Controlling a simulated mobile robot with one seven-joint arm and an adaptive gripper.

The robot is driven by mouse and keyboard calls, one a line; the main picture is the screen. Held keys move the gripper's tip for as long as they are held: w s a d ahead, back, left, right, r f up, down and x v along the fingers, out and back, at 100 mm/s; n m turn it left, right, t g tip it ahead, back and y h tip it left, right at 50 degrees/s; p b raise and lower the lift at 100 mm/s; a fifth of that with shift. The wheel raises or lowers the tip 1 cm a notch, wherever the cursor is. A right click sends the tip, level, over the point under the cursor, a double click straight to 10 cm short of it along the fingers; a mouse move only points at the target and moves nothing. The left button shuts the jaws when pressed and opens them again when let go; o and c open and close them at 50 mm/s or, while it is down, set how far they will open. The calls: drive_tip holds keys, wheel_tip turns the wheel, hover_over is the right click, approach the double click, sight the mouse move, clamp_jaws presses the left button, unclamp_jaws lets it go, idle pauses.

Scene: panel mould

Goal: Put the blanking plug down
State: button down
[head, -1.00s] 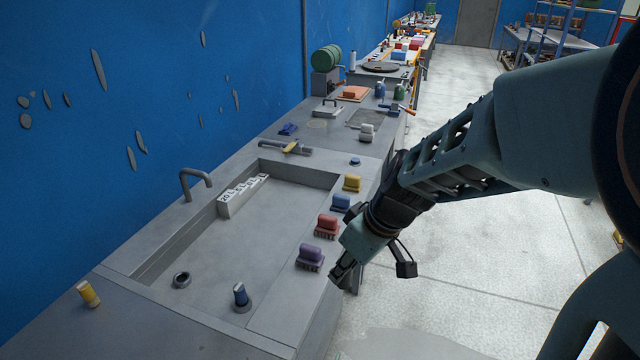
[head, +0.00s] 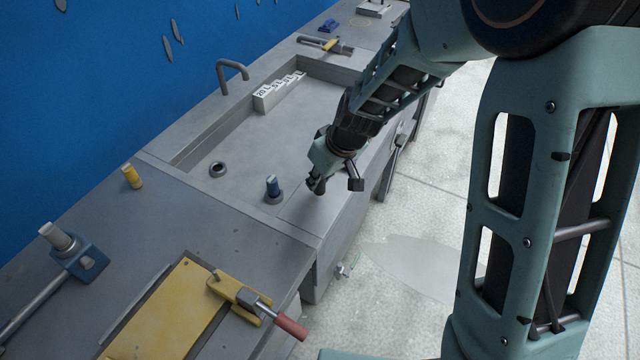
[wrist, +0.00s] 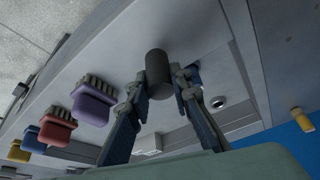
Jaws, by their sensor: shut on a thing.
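The blanking plug appears to be the dark grey cylinder (wrist: 157,66) between my fingertips in the wrist view. My gripper (wrist: 163,82) is shut on it. In the head view my gripper (head: 317,187) hangs over the front rim of the sink, near its right corner; the plug itself is hard to make out there. Inside the sink, to the left of my gripper, a blue-topped plug (head: 272,184) stands upright in a grey ring. A second ring (head: 218,169) further left looks empty. It also shows in the wrist view (wrist: 217,102).
Purple (wrist: 91,108), red (wrist: 57,131) and other brushes line the rim in the wrist view. A yellow cylinder (head: 131,176) stands on the bench. A yellow plate (head: 165,320) with a red-handled clamp (head: 290,326) lies in front. White labelled blocks (head: 279,91) stand in the sink.

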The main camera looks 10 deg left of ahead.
drive_tip(key=shift+f+b, duration=0.3)
drive_tip(key=shift+f, duration=0.75)
drive_tip(key=shift+f, duration=0.15)
drive_tip(key=c, duration=1.7)
unclamp_jaws()
drive_tip(key=shift+c, duration=0.2)
drive_tip(key=shift+d+r, duration=0.1)
drive_tip(key=shift+r, duration=0.3)
drive_tip(key=v, duration=1.1)
drive_tip(key=shift+r, duration=0.2)
